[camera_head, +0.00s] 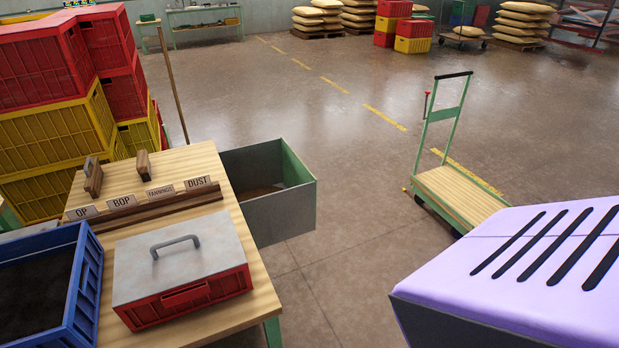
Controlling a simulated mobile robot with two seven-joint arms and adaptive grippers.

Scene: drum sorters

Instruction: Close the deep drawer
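The deep drawer (284,216) stands pulled out from the right side of the wooden table (203,160). It is a grey box with a green end panel on its right. Its inside is partly visible and shows a brownish bottom; I cannot tell whether anything lies in it. Its left end is hidden by the tabletop. Neither of my grippers shows in the head view.
On the table are a red crate (190,300) with a grey handled lid, a blue bin (82,300) and a labelled wooden rack (157,212). A green trolley (462,196) stands right of the drawer. A lavender slotted housing (515,290) fills the lower right. Floor between is clear.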

